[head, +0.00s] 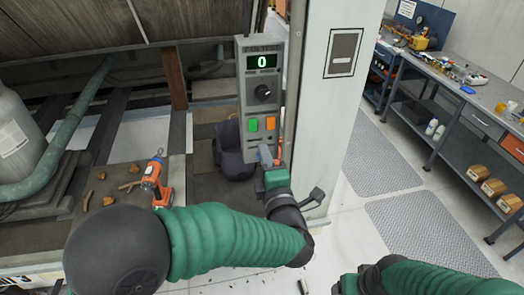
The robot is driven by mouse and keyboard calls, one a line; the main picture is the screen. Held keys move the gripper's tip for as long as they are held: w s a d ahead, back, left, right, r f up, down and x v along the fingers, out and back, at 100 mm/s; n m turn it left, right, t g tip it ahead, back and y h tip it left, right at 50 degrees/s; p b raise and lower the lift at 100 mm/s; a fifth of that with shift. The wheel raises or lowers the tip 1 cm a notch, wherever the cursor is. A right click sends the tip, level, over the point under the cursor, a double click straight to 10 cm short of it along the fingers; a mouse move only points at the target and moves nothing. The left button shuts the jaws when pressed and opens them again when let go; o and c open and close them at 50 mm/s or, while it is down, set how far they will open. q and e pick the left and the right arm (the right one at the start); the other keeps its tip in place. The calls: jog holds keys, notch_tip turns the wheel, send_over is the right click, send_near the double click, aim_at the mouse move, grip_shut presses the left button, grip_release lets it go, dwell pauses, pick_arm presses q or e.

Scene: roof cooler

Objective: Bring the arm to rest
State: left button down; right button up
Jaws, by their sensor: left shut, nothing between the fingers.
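My left arm comes in from the lower left with a green ribbed sleeve and reaches to the grey control box. My left gripper (265,154) is shut and empty. It is in front of the lower part of the control box (246,172), just below the green button (253,125) and the orange button (271,123). I cannot tell whether its tips touch the box. The box has a green display (262,61) reading 0 and a black knob (262,93). Part of my right arm shows at the bottom right; its fingers are out of view.
A white post (334,120) stands right of the box. An orange drill (156,181) and brown scraps (108,201) lie on a board at left. A green pipe (68,140) and grey tank (14,140) are further left.

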pick_arm(q)
jog(key=s+a+f+m+g+h+b, duration=0.2)
jog(key=f+m+g+h+b, duration=0.15)
jog(key=f+m, duration=0.55)
jog(key=s+a+f+m+g+h+b, duration=0.2)
jog(key=s+f+m+g+h+b, duration=0.3)
jog(key=f, duration=0.7)
jog(key=s+a+f+m+g+y, duration=0.1)
jog(key=s+a+f+m+g, duration=0.2)
jog(key=s+a+f, duration=0.2)
jog(key=s+a+f+m+g+y, duration=0.2)
jog(key=s+a+f+m+g, duration=0.1)
jog(key=s, duration=0.7)
notch_tip(320, 180, down, 3)
jog(key=shift+s+a+r+m, duration=0.1)
jog(key=shift+s+a+m, duration=0.2)
jog(key=shift+a+m, duration=0.7)
pick_arm(e)
jog(key=s+x, duration=0.2)
jog(key=x, duration=0.6)
jog(key=shift+d+f, duration=0.35)
jog(key=shift+f, duration=0.2)
pick_arm(q)
jog(key=shift+a, duration=0.15)
pick_arm(e)
jog(key=shift+w, duration=0.1)
